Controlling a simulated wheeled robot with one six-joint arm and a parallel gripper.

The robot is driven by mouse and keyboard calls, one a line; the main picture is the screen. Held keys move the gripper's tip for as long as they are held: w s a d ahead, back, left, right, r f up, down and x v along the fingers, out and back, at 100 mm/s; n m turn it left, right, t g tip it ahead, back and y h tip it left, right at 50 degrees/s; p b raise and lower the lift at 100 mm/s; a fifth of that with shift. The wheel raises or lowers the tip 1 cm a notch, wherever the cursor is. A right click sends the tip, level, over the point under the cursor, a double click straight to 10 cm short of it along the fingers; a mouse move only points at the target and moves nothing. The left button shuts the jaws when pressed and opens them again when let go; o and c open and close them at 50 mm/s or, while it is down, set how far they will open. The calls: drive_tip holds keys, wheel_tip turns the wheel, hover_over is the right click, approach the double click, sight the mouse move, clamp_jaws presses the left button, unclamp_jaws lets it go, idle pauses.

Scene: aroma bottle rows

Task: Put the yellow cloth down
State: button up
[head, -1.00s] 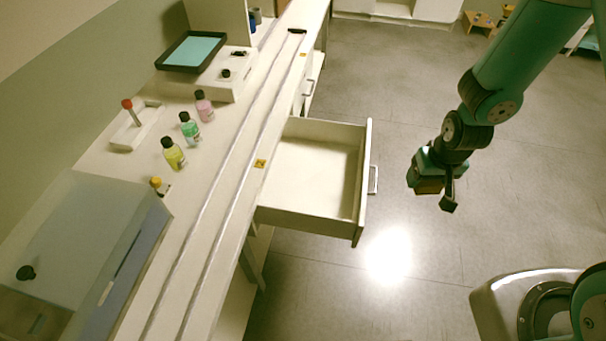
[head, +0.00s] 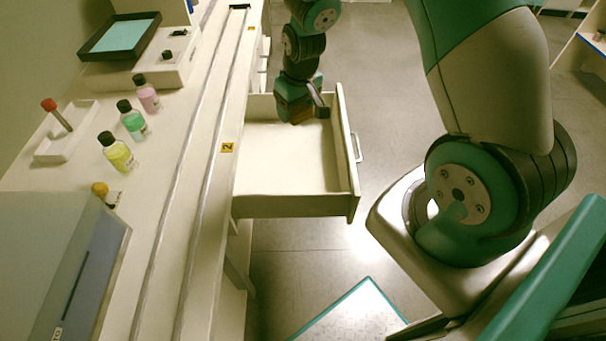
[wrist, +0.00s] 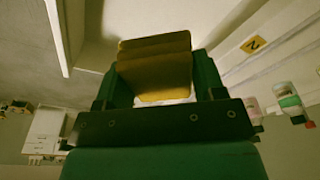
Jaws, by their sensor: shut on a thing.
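My gripper (head: 302,108) is over the far part of the open drawer (head: 285,165) in the head view. It is shut on the yellow cloth (wrist: 155,68), a folded ochre piece standing between the two green fingers in the wrist view. Only a small brownish part of the cloth (head: 303,117) shows below the gripper in the head view. I cannot tell whether the cloth touches the drawer floor. The visible drawer floor is bare.
On the counter left of the drawer stand yellow (head: 118,152), green (head: 132,120) and pink (head: 146,94) bottles. A white tray with a red-topped item (head: 66,145), a dark-rimmed tray (head: 121,36) and a grey-lidded box (head: 60,265) are there too. The drawer front (head: 347,150) rises at the right.

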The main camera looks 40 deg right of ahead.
drive_tip(key=n+b, duration=0.1)
drive_tip(key=b, duration=1.5)
hover_over(306, 159)
drive_tip(key=a, duration=0.1)
wheel_tip(306, 159, down, 7)
drive_tip(key=d+b, duration=0.1)
drive_tip(key=b, duration=0.2)
drive_tip(key=shift+n, duration=0.3)
drive_tip(key=f+b, duration=0.1)
drive_tip(key=f, duration=0.5)
drive_tip(key=f+b, duration=0.1)
drive_tip(key=f, duration=0.5)
drive_tip(key=f+b, duration=0.1)
drive_tip(key=f, duration=0.6)
drive_tip(key=shift+s, duration=0.3)
drive_tip(key=o, duration=1)
drive_tip(key=shift+f, duration=0.1)
